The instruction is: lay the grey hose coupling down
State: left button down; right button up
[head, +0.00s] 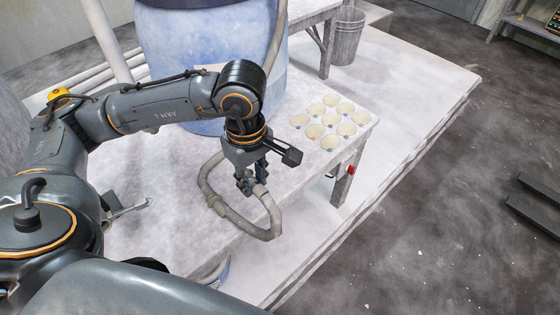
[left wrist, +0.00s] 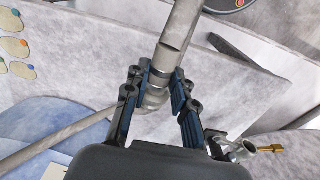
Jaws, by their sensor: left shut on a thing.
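My left gripper (head: 252,186) is shut on the grey hose coupling (head: 260,191), which sits on a bent grey hose (head: 215,203). In the left wrist view the coupling (left wrist: 157,92) lies between the dark blue finger pads of the left gripper (left wrist: 160,86), with hose running off both ways. In the head view the hose forms a loop in front of the table (head: 165,235), its lower bend reaching past the table's front edge in the picture. I cannot tell whether the loop touches the tabletop. My right gripper is not in view.
A large blue barrel (head: 180,55) stands behind my arm. Several shallow cups (head: 330,125) sit at the table's right end, above a red part (head: 350,169). A small metal fitting (head: 125,208) is at the left. A metal bucket (head: 347,38) stands farther back.

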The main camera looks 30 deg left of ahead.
pick_arm(q)
jog(key=shift+w+a+f, duration=0.15)
jog(key=shift+w+f, duration=0.05)
jog(key=shift+w, duration=0.45)
jog(key=w+a+f+p, duration=0.1)
jog(key=w+f, duration=0.2)
jog(key=w, duration=0.1)
jog(key=w+a+f+p, duration=0.1)
jog(key=w+f+p, duration=0.1)
jog(key=w, duration=0.1)
jog(key=w+a+f+p, duration=0.1)
jog(key=w+f, duration=0.2)
jog(key=w, duration=0.1)
jog(key=shift+w+f, duration=0.35)
jog(key=shift+w+a+f+p, duration=0.15)
jog(key=shift+w+f+p, duration=0.2)
jog(key=shift+f, duration=0.2)
notch_tip(320, 180, down, 2)
jog(key=shift+f+p, duration=0.1)
jog(key=shift+p, duration=0.65)
jog(key=shift+f, duration=0.3)
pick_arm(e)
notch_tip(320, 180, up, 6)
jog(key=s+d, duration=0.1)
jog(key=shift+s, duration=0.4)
pick_arm(q)
jog(key=shift+f, duration=0.1)
